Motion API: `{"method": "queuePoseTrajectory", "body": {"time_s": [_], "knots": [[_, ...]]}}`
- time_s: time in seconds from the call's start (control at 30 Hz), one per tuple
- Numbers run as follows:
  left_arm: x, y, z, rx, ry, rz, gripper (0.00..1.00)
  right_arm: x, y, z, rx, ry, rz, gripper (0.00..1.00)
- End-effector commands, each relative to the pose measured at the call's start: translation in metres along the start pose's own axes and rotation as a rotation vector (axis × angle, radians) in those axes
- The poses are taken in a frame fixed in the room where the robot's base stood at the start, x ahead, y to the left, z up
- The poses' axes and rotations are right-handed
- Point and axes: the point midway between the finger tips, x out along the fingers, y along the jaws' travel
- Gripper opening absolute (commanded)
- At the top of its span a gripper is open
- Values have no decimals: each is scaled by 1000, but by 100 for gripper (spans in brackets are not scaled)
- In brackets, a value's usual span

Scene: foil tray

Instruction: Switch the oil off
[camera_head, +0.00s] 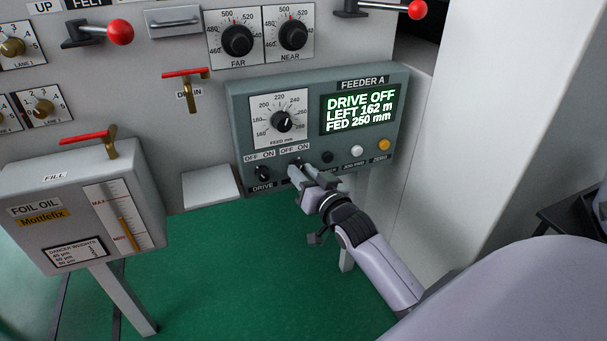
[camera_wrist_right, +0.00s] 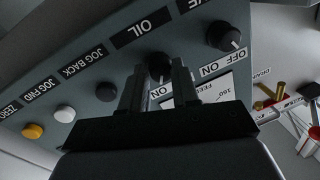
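The grey Feeder A panel (camera_head: 236,118) has two dark OFF/ON knobs at its lower left, labelled DRIVE and OIL. My right gripper (camera_head: 298,168) is at the oil knob and mostly hides it in the head view. In the right wrist view, which shows the panel upside down, the oil knob (camera_wrist_right: 158,66) sits between the two fingertips of my right gripper (camera_wrist_right: 158,76). The fingers stand apart, one on each side of the knob, with what looks like a small gap. The knob's pointer direction is unclear. My left gripper is not in view.
The drive knob (camera_head: 262,172) is close beside the oil knob. Black, white and orange buttons (camera_head: 384,145) run to the right. The display (camera_head: 360,112) reads DRIVE OFF. A foil oil tank (camera_head: 150,200) stands at the left, with green floor between.

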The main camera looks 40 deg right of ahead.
Motion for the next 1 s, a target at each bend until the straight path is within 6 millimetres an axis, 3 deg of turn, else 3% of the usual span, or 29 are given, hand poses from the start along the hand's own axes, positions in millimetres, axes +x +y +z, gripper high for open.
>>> {"method": "queuePoseTrajectory", "body": {"time_s": [0.37,0.53,0.63,0.9,1.0], "knots": [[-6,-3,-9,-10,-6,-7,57,0,-1,-3,-82,-14,3,0],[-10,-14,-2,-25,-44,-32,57,0,-2,-5,-199,-30,7,0],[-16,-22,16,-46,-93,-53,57,0,-2,-6,-287,-43,10,0],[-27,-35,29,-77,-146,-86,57,0,-2,-6,-539,-77,18,0],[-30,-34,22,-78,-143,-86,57,0,-2,-5,-633,-89,21,0]]}}
